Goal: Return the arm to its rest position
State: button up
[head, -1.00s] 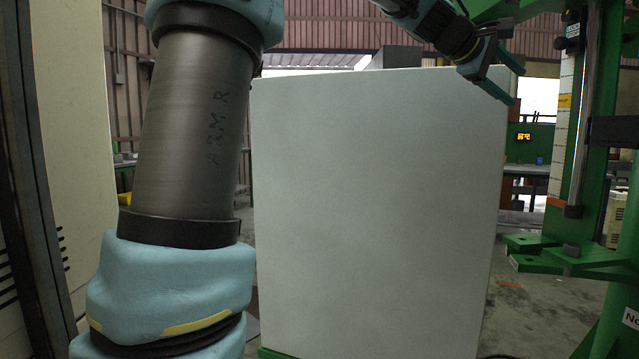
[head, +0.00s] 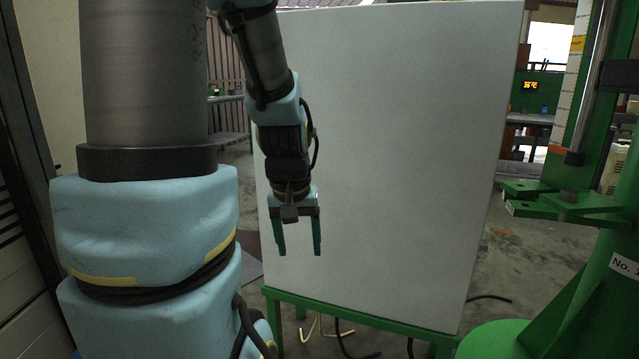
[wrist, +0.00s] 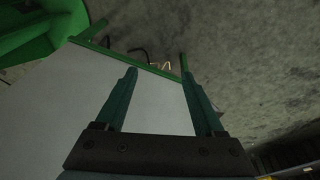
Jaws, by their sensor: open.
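My gripper (head: 298,250) hangs pointing down in the head view, in front of the left part of a large white panel (head: 400,150). Its two green fingers are apart with nothing between them. My arm's thick grey and light-blue links fill the left of the head view. In the wrist view my gripper (wrist: 160,75) is also open and empty, with the white panel (wrist: 60,110) and its green frame edge beyond the fingers.
The panel stands on a green frame (head: 350,317). A green machine column with flat brackets (head: 565,203) stands at the right. Cables (head: 355,350) lie on the floor under the frame. A pale cabinet wall is at the far left. Bare concrete floor shows between panel and column.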

jog(key=s+a+p+v, duration=0.1)
jog(key=a+p+v, duration=0.1)
jog(key=p+v, duration=0.9)
jog(key=shift+s+r+m+g+y+p, duration=0.2)
jog(key=shift+m+g+y+p, duration=0.1)
jog(key=shift+p, duration=0.8)
